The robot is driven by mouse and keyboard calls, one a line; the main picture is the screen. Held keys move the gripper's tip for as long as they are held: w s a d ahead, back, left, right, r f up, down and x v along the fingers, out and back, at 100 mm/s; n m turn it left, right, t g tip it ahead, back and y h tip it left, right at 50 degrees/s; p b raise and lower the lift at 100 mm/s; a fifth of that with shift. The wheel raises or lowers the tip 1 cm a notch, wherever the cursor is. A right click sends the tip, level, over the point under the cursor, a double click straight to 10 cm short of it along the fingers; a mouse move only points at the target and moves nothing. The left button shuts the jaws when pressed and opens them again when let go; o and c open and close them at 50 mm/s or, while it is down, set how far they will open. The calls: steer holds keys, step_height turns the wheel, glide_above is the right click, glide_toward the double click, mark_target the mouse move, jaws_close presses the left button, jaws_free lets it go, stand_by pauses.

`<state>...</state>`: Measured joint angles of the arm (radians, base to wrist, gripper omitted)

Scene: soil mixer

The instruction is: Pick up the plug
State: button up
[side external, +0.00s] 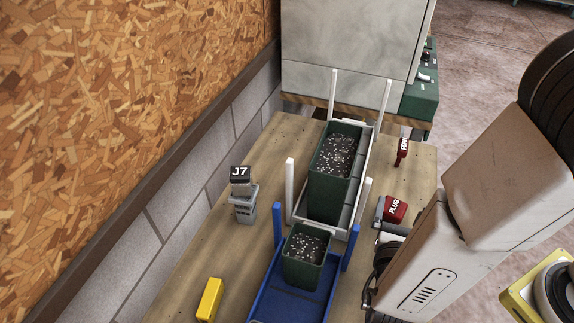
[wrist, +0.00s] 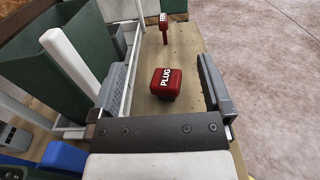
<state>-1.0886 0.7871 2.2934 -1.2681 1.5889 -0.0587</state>
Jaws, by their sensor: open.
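The plug is a red block with the white word PLUG on it. It sits on the wooden table to the right of the green planters in the side view (side external: 396,209). In the wrist view the plug (wrist: 165,83) lies ahead of my gripper (wrist: 163,85), between the two grey fingers and apart from both. My gripper is open and empty. In the side view my arm covers most of the gripper, and only a grey finger (side external: 379,210) shows close beside the plug.
A red labelled piece (side external: 402,152) stands farther back. A large planter (side external: 325,195) of soil sits in a white rack left of the plug. A smaller planter (side external: 302,272) sits in a blue tray (side external: 262,300). A J7 connector (side external: 243,212) and yellow block (side external: 209,299) are farther left.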

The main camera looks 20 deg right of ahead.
glide_toward(392, 218)
steer(key=x, duration=0.3)
steer(key=shift+w+d+r, duration=0.1)
steer(key=shift+w+d, duration=0.1)
steer(key=shift+d, duration=0.15)
steer(key=shift+w, duration=0.1)
steer(key=shift+x, duration=1.25)
steer(key=shift+d, duration=0.1)
steer(key=shift+x, duration=2.55)
steer(key=shift+w, duration=0.1)
steer(key=c, duration=1.2)
steer(key=shift+o, duration=0.2)
